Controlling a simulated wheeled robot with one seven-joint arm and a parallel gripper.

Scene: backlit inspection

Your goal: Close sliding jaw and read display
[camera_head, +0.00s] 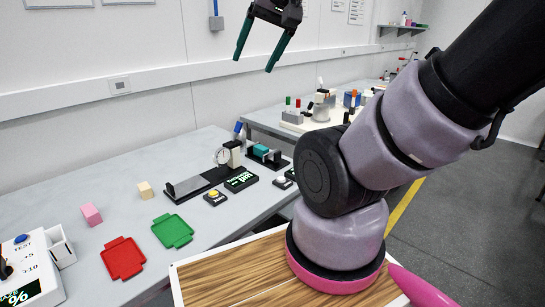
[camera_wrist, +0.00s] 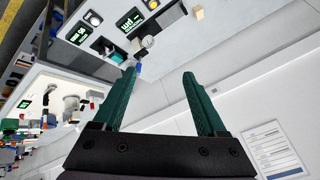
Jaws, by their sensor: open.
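A black fixture (camera_head: 200,182) with a long flat base lies on the bench; a round dial (camera_head: 223,156) and a beige block stand at its far end. A display with green text (camera_head: 240,179) lies in front of it. Behind it is a second dark fixture with a teal block (camera_head: 262,151). I cannot tell which fixture carries the sliding jaw. In the wrist view the dial (camera_wrist: 148,42) and two green-text displays, one near the dial (camera_wrist: 130,20) and another (camera_wrist: 80,33), are small. My gripper (camera_head: 253,65) is open and empty, high above the bench; its green fingers show in the wrist view (camera_wrist: 160,75).
A yellow button (camera_head: 213,195), a green tray (camera_head: 173,231), a red tray (camera_head: 122,258), a pink block (camera_head: 91,214) and a tan block (camera_head: 145,190) lie on the bench. A white control box (camera_head: 35,268) is at left. The wall rises behind the bench.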

